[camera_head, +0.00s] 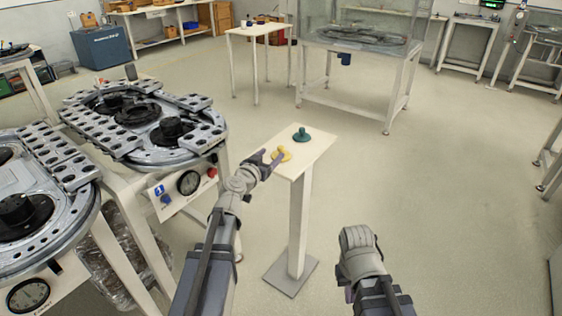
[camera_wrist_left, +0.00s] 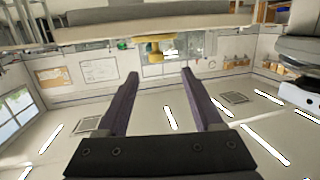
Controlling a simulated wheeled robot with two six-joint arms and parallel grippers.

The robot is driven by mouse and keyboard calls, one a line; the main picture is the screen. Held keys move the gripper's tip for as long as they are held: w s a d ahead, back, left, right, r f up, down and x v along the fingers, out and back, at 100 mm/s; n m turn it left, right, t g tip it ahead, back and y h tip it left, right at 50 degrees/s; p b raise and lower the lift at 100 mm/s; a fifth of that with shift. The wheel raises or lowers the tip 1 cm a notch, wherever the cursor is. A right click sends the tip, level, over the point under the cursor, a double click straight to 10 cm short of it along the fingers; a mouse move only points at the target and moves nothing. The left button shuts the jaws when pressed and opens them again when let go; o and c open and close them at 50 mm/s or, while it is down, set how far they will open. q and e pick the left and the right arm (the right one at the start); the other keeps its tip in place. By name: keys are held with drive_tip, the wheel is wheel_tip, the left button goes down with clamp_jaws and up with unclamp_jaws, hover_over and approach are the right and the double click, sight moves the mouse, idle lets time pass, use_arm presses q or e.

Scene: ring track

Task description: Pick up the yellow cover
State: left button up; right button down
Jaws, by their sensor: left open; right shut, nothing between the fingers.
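The yellow cover (camera_head: 284,156) is a flat disc with a knob, on the near-left part of a small white pedestal table (camera_head: 311,149). My left gripper (camera_head: 269,157) is open at the table's left edge, beside the cover. In the left wrist view its two purple fingers (camera_wrist_left: 161,82) are apart with nothing between them. My right gripper (camera_head: 349,292) is shut and empty at lower right, away from the table, mostly hidden by its own wrist.
A green cover (camera_head: 302,135) stands behind the yellow one on the same table; it shows in the left wrist view (camera_wrist_left: 123,44). Ring-track machines (camera_head: 150,125) with dials stand at left. A glass-cased table (camera_head: 355,45) stands behind. Floor at right is clear.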

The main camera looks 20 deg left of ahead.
sight(279, 149)
use_arm(q)
drive_tip(key=shift+b+x, duration=0.6)
drive_tip(key=shift+x, duration=3.35)
drive_tip(key=shift+s+d, duration=0.1)
drive_tip(key=shift+d, duration=0.1)
clamp_jaws()
